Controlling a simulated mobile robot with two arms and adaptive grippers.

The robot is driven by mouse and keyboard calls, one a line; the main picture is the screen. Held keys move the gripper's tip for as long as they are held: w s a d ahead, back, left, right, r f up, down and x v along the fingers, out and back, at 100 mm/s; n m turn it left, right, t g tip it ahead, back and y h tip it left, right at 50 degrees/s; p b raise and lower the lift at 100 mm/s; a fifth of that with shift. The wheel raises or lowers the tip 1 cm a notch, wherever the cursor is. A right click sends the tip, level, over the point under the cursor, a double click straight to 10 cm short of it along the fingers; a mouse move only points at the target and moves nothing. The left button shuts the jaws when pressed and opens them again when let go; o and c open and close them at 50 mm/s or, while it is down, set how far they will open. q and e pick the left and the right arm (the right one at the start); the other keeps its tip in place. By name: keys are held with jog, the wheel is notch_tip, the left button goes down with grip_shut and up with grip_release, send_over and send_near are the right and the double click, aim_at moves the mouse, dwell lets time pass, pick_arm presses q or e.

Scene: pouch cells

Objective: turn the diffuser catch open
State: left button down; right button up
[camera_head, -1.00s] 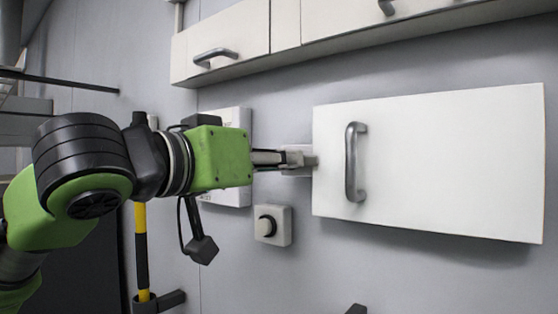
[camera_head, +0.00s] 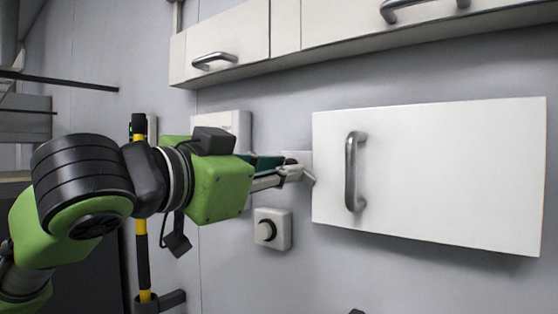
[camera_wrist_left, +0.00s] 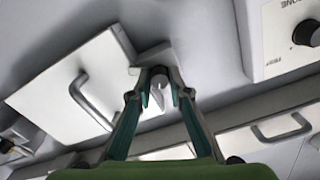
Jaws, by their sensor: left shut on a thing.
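The diffuser catch is a small pale piece on the wall at the left edge of a white panel; its plate shows in the head view (camera_head: 300,157), and its tab shows in the left wrist view (camera_wrist_left: 157,98). My left gripper (camera_head: 290,173) is shut on the catch, its fingers reaching in from the left and rolled over. In the left wrist view its fingertips (camera_wrist_left: 158,82) close around the pale tab. The fingers partly hide the catch. The white panel (camera_head: 450,180) lies against the wall, with a grey handle (camera_head: 352,172). My right gripper is not in view.
A small switch box with a black knob (camera_head: 272,229) is on the wall just below my left gripper. White cabinets with a grey handle (camera_head: 214,59) hang above. A black and yellow pole (camera_head: 141,230) stands at the left.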

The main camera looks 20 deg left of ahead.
pick_arm(q)
jog(key=shift+m+p, duration=3.3)
jog(key=shift+m, duration=2.6)
jog(key=c, duration=1.9)
grip_release()
